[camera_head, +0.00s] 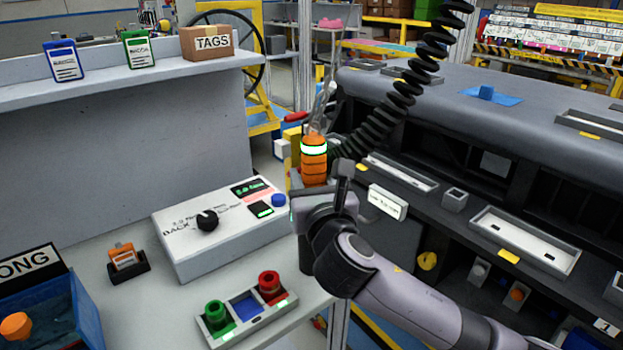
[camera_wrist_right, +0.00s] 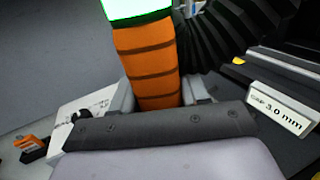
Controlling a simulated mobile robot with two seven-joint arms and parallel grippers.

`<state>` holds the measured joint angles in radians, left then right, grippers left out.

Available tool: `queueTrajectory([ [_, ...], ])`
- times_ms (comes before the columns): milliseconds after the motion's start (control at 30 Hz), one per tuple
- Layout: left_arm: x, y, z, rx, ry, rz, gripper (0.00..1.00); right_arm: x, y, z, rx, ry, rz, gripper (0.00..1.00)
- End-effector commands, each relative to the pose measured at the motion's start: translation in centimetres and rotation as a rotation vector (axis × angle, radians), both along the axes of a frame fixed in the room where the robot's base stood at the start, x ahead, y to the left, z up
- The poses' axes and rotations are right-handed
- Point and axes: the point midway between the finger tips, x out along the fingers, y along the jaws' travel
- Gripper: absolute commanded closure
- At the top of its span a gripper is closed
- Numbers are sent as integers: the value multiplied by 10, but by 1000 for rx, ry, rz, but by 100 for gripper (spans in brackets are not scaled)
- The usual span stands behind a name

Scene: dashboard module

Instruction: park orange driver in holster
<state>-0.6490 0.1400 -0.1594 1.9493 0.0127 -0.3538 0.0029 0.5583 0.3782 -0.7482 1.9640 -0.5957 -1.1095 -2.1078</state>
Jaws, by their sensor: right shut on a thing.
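The orange driver (camera_head: 313,165) stands about upright, with a glowing green-white band near its top and a black coiled cable rising from behind it. My right gripper (camera_head: 322,203) is shut on its orange body. The right wrist view also shows the driver (camera_wrist_right: 149,68) between the fingers, its top cut off. A dark upright piece (camera_head: 305,258) shows directly below the gripper at the table's right edge. I cannot tell if it is the holster or the driver's lower end. My gripper hides how they meet. My left gripper is not in view.
A white control box (camera_head: 217,230) with a knob lies left of the driver. In front of it is a panel with green and red buttons (camera_head: 247,314). An orange item in a black stand (camera_head: 124,260) is further left. The dark dashboard (camera_head: 480,110) fills the right.

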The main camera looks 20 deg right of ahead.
Motion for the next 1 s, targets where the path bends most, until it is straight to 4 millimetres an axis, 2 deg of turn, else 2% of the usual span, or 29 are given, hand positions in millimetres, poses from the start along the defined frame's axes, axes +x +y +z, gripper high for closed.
queueTrajectory([
  [367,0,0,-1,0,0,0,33,0,0,-3,-1,1,1,100],
  [400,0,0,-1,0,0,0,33,0,0,-3,0,1,1,46],
  [467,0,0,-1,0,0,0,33,0,0,-3,0,0,1,26],
  [800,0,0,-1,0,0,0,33,-2,0,-5,-1,4,1,26],
  [1000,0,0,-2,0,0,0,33,-22,3,-4,0,3,3,26],
])
